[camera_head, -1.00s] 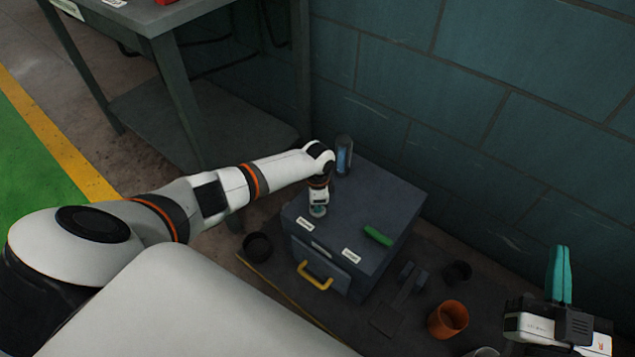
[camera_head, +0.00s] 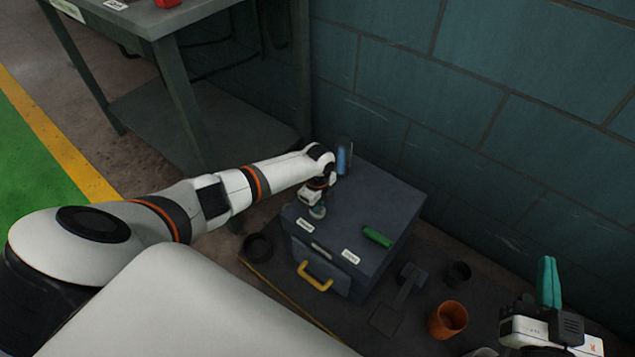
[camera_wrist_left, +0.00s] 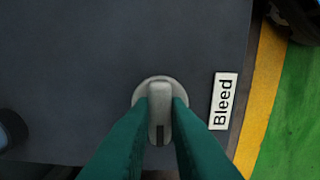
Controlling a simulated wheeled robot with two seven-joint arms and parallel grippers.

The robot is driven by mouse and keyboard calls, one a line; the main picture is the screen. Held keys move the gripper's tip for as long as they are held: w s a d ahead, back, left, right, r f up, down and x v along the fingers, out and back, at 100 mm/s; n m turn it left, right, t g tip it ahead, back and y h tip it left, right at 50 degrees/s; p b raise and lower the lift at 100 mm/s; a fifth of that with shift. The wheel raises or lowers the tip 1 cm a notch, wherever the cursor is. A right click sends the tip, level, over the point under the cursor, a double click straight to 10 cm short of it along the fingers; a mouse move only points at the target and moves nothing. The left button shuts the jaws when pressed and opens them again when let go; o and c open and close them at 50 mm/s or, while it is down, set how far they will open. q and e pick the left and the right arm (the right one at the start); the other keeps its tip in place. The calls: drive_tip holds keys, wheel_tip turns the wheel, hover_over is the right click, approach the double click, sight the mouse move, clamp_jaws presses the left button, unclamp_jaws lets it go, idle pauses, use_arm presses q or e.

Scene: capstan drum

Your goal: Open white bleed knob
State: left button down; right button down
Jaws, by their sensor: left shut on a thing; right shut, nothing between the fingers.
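The white bleed knob (camera_wrist_left: 160,88) is a round pale base with a raised bar and a dark mark at one end. It sits on the top of the dark grey box (camera_head: 365,200), beside the white "Bleed" label (camera_wrist_left: 223,100). The label also shows in the head view (camera_head: 306,225). My left gripper (camera_wrist_left: 161,104) points down from above and is shut on the knob's bar, one teal finger on each side. In the head view my left gripper (camera_head: 318,211) mostly hides the knob. My right gripper (camera_head: 548,262) is shut and empty at the lower right, fingers up.
A green handle (camera_head: 377,237) and a second label (camera_head: 351,256) are on the box top; a blue-faced cylinder (camera_head: 343,157) stands at its back corner. A yellow handle (camera_head: 315,276) is on the front. An orange cup (camera_head: 447,319) stands right of the box, near the wall.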

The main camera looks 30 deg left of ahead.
use_arm(q)
drive_tip(key=shift+d+m, duration=0.1)
drive_tip(key=shift+m, duration=0.2)
drive_tip(key=c, duration=1.4)
unclamp_jaws()
drive_tip(key=shift+r, duration=0.1)
